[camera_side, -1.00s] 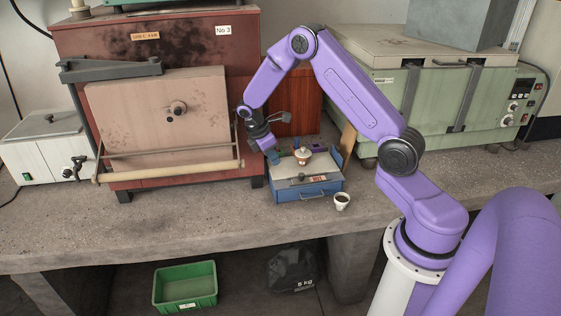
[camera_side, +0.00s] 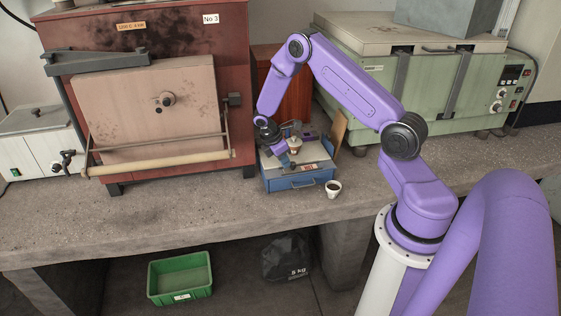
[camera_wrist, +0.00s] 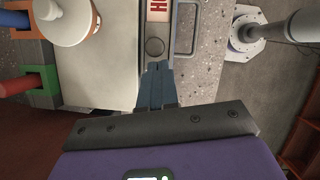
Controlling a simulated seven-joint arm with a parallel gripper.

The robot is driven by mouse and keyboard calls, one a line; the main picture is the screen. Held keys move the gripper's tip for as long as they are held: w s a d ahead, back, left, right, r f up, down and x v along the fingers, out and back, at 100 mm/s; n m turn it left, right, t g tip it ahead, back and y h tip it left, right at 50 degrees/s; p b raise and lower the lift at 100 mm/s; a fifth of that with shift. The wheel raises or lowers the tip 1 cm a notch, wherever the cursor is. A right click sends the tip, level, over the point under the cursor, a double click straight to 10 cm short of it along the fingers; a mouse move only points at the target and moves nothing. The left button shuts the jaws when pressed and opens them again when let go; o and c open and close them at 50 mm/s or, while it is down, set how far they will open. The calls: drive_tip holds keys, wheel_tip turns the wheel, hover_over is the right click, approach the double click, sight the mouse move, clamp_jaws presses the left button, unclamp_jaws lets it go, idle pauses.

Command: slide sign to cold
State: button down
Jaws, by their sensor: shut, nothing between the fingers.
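The sign is a slider strip on the front top edge of a small blue box (camera_side: 297,183). Its red lettered label (camera_side: 309,167) shows in the side view, and in the wrist view the red letters "HO" (camera_wrist: 158,10) are visible, cut by the top edge. A round grey knob (camera_wrist: 154,47) sits on the strip beside the label. My gripper (camera_wrist: 157,72) is shut and empty, its fingertips pointing down close to the knob on the side away from the label. I cannot tell whether they touch it. The gripper (camera_side: 288,162) is above the box's left front.
A small white pot (camera_side: 295,145) stands on the box top, with coloured blocks such as a green one (camera_wrist: 49,79) behind. A cup of dark liquid (camera_side: 333,188) stands at the box's front right. The red furnace (camera_side: 235,60) is close on the left.

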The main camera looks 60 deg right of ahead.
sight(302, 170)
drive_tip(key=s+d, duration=0.4)
drive_tip(key=d, duration=0.1)
drive_tip(key=shift+s, duration=0.3)
drive_tip(key=shift+a, duration=0.15)
drive_tip(key=a, duration=0.1)
drive_tip(key=w+a, duration=0.2)
drive_tip(key=shift+w+a+r, duration=0.2)
drive_tip(key=shift+a+r, duration=0.05)
drive_tip(key=shift+a, duration=0.1)
drive_tip(key=v, duration=0.9)
drive_tip(key=shift+r, duration=0.25)
drive_tip(key=shift+s, duration=0.1)
